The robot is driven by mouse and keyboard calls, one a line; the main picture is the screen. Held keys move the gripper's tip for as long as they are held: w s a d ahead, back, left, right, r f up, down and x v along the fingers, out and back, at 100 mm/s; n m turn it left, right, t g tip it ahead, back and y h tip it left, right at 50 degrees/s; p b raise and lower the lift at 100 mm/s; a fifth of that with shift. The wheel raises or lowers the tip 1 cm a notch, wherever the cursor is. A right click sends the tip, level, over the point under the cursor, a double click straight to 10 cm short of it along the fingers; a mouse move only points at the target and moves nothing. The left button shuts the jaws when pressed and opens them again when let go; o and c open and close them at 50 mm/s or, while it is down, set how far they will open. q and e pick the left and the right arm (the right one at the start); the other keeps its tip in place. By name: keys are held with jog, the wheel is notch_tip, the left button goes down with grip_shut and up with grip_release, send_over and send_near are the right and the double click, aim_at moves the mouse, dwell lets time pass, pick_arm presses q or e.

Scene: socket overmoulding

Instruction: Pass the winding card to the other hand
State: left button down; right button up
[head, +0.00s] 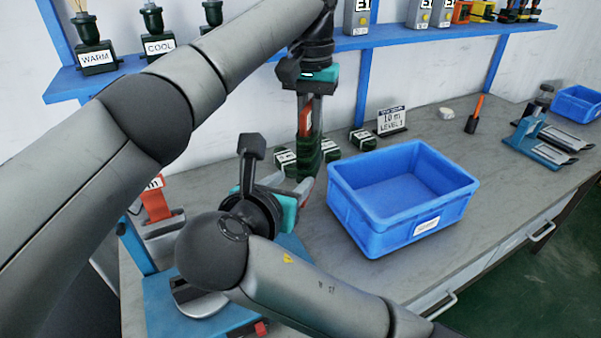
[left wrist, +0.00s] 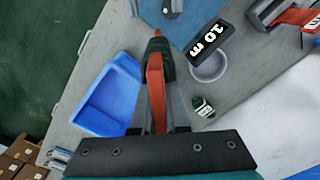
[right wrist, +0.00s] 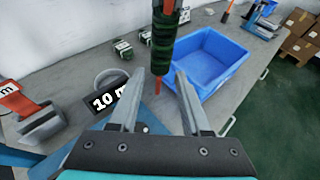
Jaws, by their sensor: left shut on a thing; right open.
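The winding card (head: 308,160) is red-orange with dark green winding around its lower part. My left gripper (head: 307,112) is shut on its upper red part and holds it upright above the table; the left wrist view shows the red part between the fingers and the green winding (left wrist: 160,58) beyond. My right gripper (head: 306,186) is open, low beside the card's lower end. In the right wrist view, the green winding (right wrist: 163,42) hangs just beyond the open fingers, with a thin red tip pointing down between them. Whether a finger touches it cannot be told.
A blue bin (head: 403,195) stands right of the grippers. A round cup (right wrist: 112,78) and a black "10 m" label (right wrist: 110,96) are close to my right gripper.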

aim_at(308, 167)
jog(key=x, duration=1)
jog(key=shift+w+d+f, duration=0.1)
jog(key=shift+w+f, duration=0.05)
jog(key=shift+w, duration=0.05)
grip_shut()
dwell(1.0)
pick_arm(q)
jog(key=c, duration=0.8)
grip_release()
jog(key=shift+c, duration=0.2)
